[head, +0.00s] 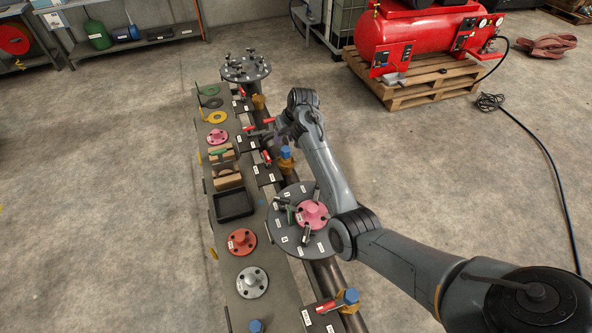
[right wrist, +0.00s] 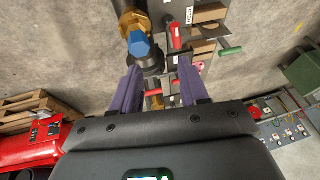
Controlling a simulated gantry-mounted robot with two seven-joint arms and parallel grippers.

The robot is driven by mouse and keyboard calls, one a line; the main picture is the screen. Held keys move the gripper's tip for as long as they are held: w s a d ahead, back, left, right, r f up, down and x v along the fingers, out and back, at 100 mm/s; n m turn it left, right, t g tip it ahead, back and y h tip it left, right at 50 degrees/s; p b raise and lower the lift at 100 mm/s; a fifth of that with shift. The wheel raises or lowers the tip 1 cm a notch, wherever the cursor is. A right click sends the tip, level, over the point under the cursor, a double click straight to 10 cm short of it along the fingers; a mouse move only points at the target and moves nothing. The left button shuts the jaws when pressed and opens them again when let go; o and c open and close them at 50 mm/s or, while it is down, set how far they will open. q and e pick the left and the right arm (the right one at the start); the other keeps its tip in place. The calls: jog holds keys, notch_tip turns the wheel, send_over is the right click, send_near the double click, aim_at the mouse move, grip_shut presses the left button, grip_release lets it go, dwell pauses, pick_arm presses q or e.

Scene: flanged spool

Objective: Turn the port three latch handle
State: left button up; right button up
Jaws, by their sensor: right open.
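Several red latch handles stand along the dark pipe (head: 311,235), each near a dark tagged plate. One red handle (head: 267,157) is just left of a blue-capped brass valve (head: 286,160); another red handle (head: 268,121) is farther up. The tags are too small to read, so I cannot tell which is port three. My right gripper (head: 281,133) is over the pipe between these two handles. In the right wrist view its purple fingers (right wrist: 160,70) are open, with no handle clearly held. A red handle (right wrist: 175,35) and the blue cap (right wrist: 140,45) appear beyond the fingertips. My left gripper is out of view.
A grey bench (head: 222,202) left of the pipe holds flanges, wooden blocks and a black tray (head: 233,204). A round plate with a pink flange (head: 312,214) is at the pipe's near part. A red compressor (head: 415,45) on a pallet is at back right. Floor at left is clear.

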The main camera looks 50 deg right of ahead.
aim_at(268, 156)
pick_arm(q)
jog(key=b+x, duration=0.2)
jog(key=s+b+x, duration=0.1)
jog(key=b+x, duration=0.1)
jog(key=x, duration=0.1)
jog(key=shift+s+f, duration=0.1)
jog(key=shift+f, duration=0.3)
pick_arm(e)
jog(key=shift+t, duration=0.3)
jog(key=a+x, duration=0.1)
jog(key=x, duration=0.7)
jog(key=w+a+x, duration=0.1)
jog(key=x, duration=0.3)
jog(key=shift+w+a+f, duration=0.1)
jog(key=shift+a+f, duration=0.05)
jog(key=shift+a, duration=0.15)
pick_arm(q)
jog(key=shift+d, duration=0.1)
pick_arm(e)
grip_shut()
